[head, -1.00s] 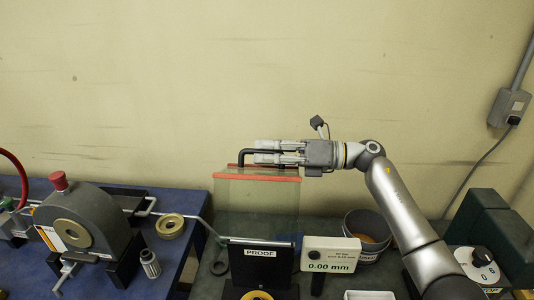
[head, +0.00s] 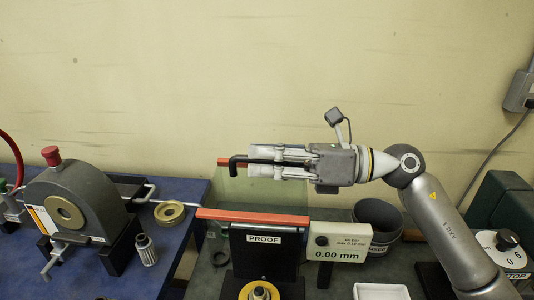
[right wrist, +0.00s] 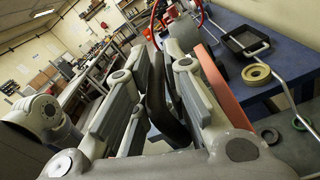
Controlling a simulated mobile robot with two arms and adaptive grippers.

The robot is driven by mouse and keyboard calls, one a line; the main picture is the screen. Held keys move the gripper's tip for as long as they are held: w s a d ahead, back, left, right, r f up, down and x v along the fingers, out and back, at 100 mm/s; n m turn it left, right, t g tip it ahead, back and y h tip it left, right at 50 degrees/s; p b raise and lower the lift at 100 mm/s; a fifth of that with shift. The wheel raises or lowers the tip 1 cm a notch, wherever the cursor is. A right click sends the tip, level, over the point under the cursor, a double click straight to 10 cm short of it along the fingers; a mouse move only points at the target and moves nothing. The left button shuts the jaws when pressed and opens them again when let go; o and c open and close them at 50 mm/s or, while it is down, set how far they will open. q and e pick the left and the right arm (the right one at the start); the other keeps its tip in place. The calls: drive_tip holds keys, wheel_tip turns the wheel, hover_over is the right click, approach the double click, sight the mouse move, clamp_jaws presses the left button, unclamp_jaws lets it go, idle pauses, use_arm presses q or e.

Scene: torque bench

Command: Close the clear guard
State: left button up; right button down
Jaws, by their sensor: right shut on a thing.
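The clear guard (head: 258,190) is a greenish see-through panel with orange edge strips. It stands tilted over the black stand marked PROOF (head: 265,250), with its front orange strip (head: 252,217) just above that label. A black bent handle (head: 238,160) shows at the guard's upper part. My right gripper (head: 262,161) comes in from the right and is shut on the handle. In the right wrist view the dark handle (right wrist: 162,100) lies between the fingers, with an orange strip (right wrist: 228,88) beside them. My left gripper is not in view.
A white gauge box (head: 338,242) reading 0.00 mm is right of the stand, with a grey pot (head: 379,218) behind it. A grey machine with a red knob (head: 75,205) stands left on the blue bench. A brass ring (head: 169,213) lies beside it.

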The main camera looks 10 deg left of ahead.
drive_tip(key=shift+s+f, duration=0.1)
drive_tip(key=shift+s, duration=0.05)
idle(0.3)
drive_tip(key=c, duration=1.6)
unclamp_jaws()
drive_tip(key=shift+o, duration=0.2)
drive_tip(key=shift+r, duration=0.2)
wheel_tip(320, 180, up, 9)
drive_tip(key=shift+s+f, duration=0.1)
drive_tip(key=shift+f, duration=0.1)
drive_tip(key=shift+w+r, duration=0.2)
drive_tip(key=shift+r, duration=0.15)
drive_tip(key=shift+s+r, duration=0.1)
